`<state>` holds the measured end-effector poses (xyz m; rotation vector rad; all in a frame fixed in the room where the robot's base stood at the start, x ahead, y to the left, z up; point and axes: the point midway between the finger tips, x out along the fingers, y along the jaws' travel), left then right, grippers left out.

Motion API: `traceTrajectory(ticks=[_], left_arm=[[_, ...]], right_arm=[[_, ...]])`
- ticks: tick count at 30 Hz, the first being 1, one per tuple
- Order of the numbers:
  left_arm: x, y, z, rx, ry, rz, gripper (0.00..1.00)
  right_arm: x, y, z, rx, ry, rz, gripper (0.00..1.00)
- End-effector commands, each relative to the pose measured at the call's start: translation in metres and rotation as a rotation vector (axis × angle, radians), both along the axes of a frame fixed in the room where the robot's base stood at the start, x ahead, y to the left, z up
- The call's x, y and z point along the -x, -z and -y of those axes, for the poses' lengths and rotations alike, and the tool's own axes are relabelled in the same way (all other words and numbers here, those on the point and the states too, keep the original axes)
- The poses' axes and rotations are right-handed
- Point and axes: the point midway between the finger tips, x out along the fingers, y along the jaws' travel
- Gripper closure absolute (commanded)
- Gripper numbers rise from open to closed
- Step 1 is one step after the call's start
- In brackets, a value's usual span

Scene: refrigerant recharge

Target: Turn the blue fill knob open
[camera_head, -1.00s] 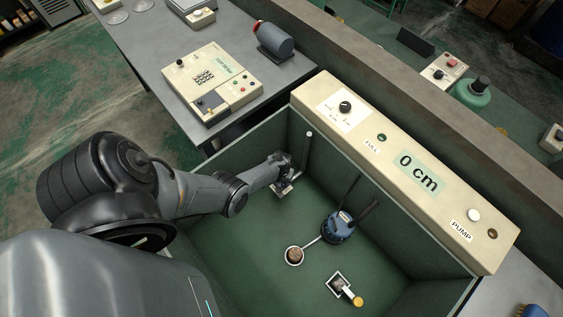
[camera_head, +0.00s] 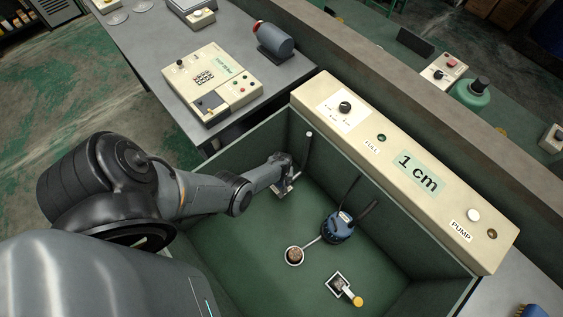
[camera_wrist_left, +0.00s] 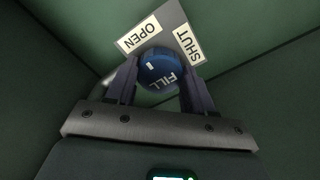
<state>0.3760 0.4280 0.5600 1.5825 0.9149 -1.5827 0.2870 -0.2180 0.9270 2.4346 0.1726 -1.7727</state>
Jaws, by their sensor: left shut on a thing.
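The blue fill knob (camera_wrist_left: 160,72), lettered FILL, shows in the left wrist view between the two fingers of my left gripper (camera_wrist_left: 158,88). The fingers are shut on its sides. A white mark on the knob points up and left, toward the OPEN label (camera_wrist_left: 139,37); the SHUT label (camera_wrist_left: 187,45) is at the upper right. In the head view my left gripper (camera_head: 284,188) is low inside the green tank (camera_head: 225,245), at its left end, and hides the knob. The display (camera_head: 418,172) on the beige panel reads 1 cm. My right gripper is not in view.
A blue pump-like unit (camera_head: 338,228) stands on the tank floor, joined by a rod to a round strainer (camera_head: 294,255). A yellow-ended fitting (camera_head: 356,300) is near the front. The beige panel (camera_head: 325,85) runs along the tank's back edge.

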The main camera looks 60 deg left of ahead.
Motion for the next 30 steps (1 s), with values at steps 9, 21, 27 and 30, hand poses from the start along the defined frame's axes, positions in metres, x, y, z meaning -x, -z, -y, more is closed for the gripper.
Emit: traceTrajectory(ticks=[9,21,27,30], left_arm=[[0.000,0.001,0.000,-0.001,-0.001,0.000,0.22],[0.000,-0.021,-0.001,-0.001,0.000,0.002,0.22],[0.000,-0.055,0.000,-0.001,0.000,0.002,0.22],[0.001,-0.072,0.000,-0.002,0.000,0.000,0.22]], right_arm=[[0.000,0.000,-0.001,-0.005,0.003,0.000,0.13],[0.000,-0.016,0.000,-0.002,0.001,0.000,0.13],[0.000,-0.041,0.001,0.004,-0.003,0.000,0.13],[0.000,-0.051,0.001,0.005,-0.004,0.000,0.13]])
